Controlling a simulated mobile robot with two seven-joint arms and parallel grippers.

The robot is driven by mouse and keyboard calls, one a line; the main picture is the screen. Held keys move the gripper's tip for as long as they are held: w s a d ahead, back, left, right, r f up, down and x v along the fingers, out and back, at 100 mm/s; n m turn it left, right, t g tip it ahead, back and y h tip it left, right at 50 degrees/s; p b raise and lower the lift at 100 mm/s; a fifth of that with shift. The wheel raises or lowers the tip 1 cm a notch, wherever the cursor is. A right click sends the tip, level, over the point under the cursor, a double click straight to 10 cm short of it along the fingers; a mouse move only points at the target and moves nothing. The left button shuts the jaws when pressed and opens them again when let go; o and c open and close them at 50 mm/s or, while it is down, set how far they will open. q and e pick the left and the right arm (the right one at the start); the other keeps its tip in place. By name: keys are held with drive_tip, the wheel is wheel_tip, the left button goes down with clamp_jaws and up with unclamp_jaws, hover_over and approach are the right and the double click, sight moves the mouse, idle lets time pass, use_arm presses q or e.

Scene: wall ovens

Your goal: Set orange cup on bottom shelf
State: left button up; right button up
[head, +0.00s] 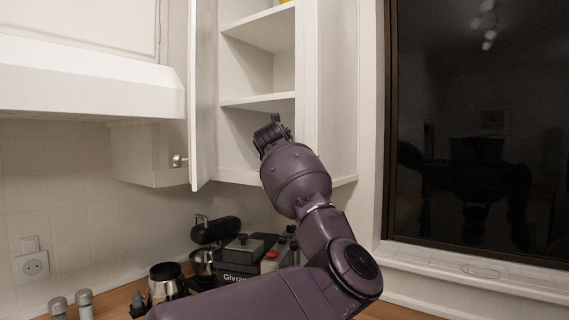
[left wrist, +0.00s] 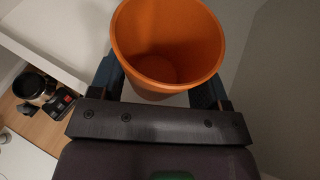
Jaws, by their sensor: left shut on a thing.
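The orange cup (left wrist: 165,45) shows in the left wrist view between the two fingers of my left gripper (left wrist: 160,88), which is shut on it. I look into its open mouth, and it is empty. In the head view my left gripper (head: 272,130) is at the lowest compartment of the open white cabinet (head: 338,90), below the middle shelf board (head: 258,101). The cup is hidden there behind my gripper and wrist. The bottom shelf (head: 240,178) shows only partly, left of my arm. I cannot tell whether the cup touches it. My right gripper is not in view.
The open cabinet door (head: 194,95) stands left of my gripper. An upper shelf board (head: 262,28) holds a barely visible yellow thing (head: 286,2). Below are a black coffee machine (head: 240,262) and a metal pot (head: 166,281) on the counter. A dark window (head: 470,130) is at right.

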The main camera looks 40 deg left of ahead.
use_arm(q)
drive_tip(key=o, duration=0.5)
drive_tip(key=shift+f, duration=0.15)
drive_tip(key=o, duration=0.4)
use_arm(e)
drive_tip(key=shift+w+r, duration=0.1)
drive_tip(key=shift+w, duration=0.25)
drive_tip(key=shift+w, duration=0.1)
use_arm(q)
drive_tip(key=shift+r+p, duration=0.3)
drive_tip(key=shift+r, duration=0.05)
drive_tip(key=b+v, duration=0.2)
drive_tip(key=v, duration=1)
drive_tip(key=shift+a+f+b, duration=0.1)
drive_tip(key=shift+f+b, duration=0.05)
drive_tip(key=shift+b, duration=0.15)
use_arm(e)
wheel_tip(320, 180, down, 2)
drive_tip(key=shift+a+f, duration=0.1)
